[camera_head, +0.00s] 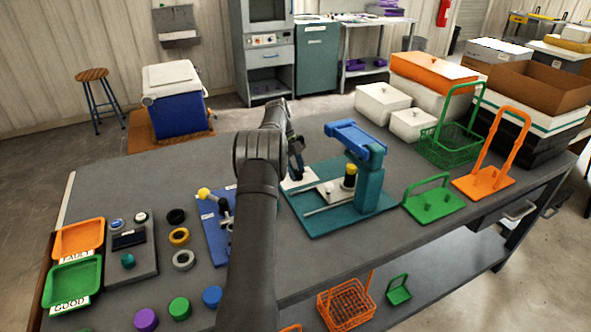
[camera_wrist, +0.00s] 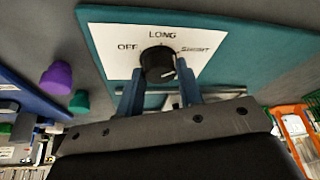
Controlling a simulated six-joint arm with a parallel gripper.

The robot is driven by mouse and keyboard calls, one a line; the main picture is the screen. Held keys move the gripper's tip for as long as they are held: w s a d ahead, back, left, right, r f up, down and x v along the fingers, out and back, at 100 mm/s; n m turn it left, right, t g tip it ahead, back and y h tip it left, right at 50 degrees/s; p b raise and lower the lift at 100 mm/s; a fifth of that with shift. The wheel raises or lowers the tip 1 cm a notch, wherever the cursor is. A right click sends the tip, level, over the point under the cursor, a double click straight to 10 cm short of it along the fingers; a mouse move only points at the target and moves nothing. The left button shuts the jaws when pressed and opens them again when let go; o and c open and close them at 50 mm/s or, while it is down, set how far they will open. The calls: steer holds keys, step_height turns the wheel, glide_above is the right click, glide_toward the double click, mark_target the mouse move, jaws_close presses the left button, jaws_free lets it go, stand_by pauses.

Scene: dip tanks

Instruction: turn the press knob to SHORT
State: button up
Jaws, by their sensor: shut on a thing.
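The press knob (camera_wrist: 158,60) is a round black knob on a white label plate (camera_wrist: 118,42), seen in the wrist view. The plate reads OFF at left, LONG at the top and SHORT at right. A pale mark shows on the knob's lower right; I cannot tell surely which word it points to. My gripper (camera_wrist: 160,80) has its two blue fingers on either side of the knob and is shut on it. In the head view my gripper (camera_head: 296,160) is at the left end of the teal press (camera_head: 368,190), and my arm and gripper hide the knob.
A blue fixture (camera_head: 215,235) with a yellow-tipped lever stands left of my arm. Green (camera_head: 433,205) and orange (camera_head: 485,185) handled racks stand right of the press. Coloured caps, a control box (camera_head: 133,262) and two trays (camera_head: 78,240) are at the left.

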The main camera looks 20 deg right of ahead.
steer(key=shift+m+y, duration=0.3)
steer(key=shift+m, duration=0.3)
steer(key=o, duration=1)
steer(key=v, duration=0.7)
steer(key=shift+r, duration=0.2)
steer(key=shift+w, duration=0.15)
steer(key=shift+x, duration=3.75)
